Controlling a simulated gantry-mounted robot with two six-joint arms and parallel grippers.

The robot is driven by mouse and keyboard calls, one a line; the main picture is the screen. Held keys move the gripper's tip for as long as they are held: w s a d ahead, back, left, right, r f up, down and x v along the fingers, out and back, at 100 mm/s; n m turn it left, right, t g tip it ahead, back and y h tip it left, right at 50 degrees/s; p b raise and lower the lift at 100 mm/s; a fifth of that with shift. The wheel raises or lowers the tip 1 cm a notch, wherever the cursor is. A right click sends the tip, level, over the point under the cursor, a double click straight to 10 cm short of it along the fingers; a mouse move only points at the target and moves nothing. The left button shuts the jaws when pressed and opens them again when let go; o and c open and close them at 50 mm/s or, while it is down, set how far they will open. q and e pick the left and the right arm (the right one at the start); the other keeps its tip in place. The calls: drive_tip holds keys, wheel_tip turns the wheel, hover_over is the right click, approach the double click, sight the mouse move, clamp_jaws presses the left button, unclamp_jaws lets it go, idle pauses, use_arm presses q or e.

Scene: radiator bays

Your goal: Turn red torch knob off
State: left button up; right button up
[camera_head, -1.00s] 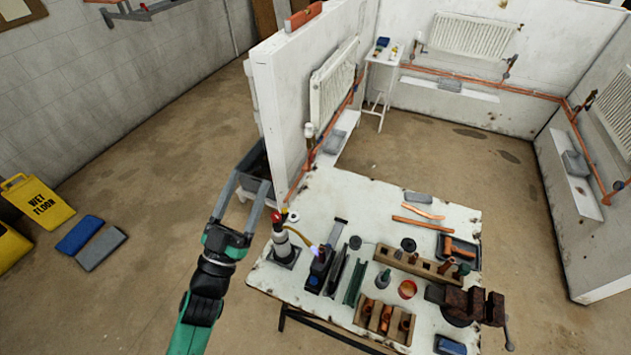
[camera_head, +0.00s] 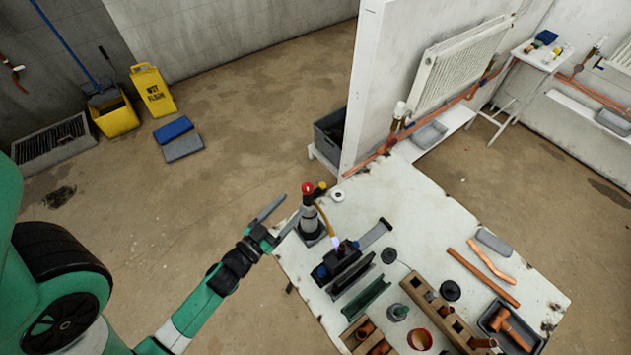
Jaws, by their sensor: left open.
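The red torch knob (camera_head: 307,188) sits on top of the upright grey torch bottle (camera_head: 309,218) at the table's left corner. A yellow-brown hose (camera_head: 326,220) runs from it to the torch head, where a small pale bluish flame (camera_head: 337,243) shows. My left gripper (camera_head: 285,213) is open and empty, just left of the bottle, its fingers pointing toward it. One finger reaches near the bottle's base; I cannot tell whether it touches. My right gripper is not in view.
The white worktable (camera_head: 400,205) holds metal channels (camera_head: 365,298), a wooden pipe rack (camera_head: 435,310), copper pipes (camera_head: 482,277) and a grey tray (camera_head: 510,328). A white partition wall (camera_head: 365,90) and a grey bin (camera_head: 330,138) stand behind.

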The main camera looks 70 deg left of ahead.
sight(311, 184)
use_arm(q)
drive_tip(key=x, duration=1.1)
drive_tip(key=shift+w, duration=0.2)
drive_tip(key=shift+c, duration=0.2)
clamp_jaws()
